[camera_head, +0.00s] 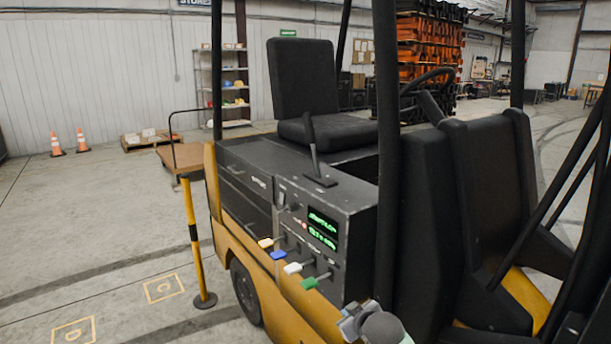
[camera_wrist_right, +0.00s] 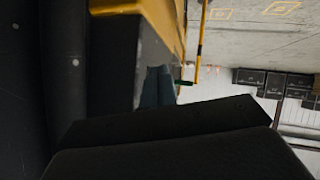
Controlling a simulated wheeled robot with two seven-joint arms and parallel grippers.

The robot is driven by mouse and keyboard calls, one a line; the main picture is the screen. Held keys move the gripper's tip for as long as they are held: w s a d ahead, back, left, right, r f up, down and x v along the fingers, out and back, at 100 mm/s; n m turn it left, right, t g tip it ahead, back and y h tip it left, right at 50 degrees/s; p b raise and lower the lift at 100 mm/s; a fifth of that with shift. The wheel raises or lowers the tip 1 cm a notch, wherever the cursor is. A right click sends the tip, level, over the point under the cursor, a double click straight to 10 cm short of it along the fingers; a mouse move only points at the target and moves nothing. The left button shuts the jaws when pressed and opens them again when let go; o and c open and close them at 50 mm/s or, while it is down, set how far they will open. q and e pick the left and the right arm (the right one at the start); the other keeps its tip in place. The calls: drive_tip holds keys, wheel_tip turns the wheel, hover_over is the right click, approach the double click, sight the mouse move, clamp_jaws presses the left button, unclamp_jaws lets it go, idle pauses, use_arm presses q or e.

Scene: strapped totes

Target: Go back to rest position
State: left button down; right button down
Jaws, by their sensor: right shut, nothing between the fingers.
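My right gripper (camera_head: 350,322) shows at the bottom edge of the head view, grey and shut, with nothing held. It is below and to the right of the green-tipped lever (camera_head: 310,283) on the forklift's side panel, apart from it in the picture. In the right wrist view the grey-blue fingers (camera_wrist_right: 157,88) are together, beside the yellow and dark forklift body (camera_wrist_right: 165,22). The green lever tip (camera_wrist_right: 183,83) shows just right of them. My left gripper is in neither view.
The forklift (camera_head: 240,218) fills the middle, with orange, blue (camera_head: 278,255) and white (camera_head: 293,268) lever tips and a lit green display (camera_head: 322,230). Its dark post (camera_head: 386,170) stands close behind my gripper. A yellow-black bollard (camera_head: 193,240) stands left on open floor.

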drive_tip(key=s+d+f+m+g+h, duration=0.2)
drive_tip(key=s+d+f+m+g, duration=0.15)
drive_tip(key=s+f, duration=0.6)
drive_tip(key=s+f+m+g, duration=0.1)
drive_tip(key=s+f+g, duration=0.2)
drive_tip(key=s+f, duration=0.9)
drive_tip(key=s+f+m+g, duration=0.1)
drive_tip(key=s+f+g, duration=0.2)
drive_tip(key=s+f, duration=1)
drive_tip(key=s, duration=0.8)
drive_tip(key=shift+s+d, duration=0.2)
drive_tip(key=shift+d, duration=0.15)
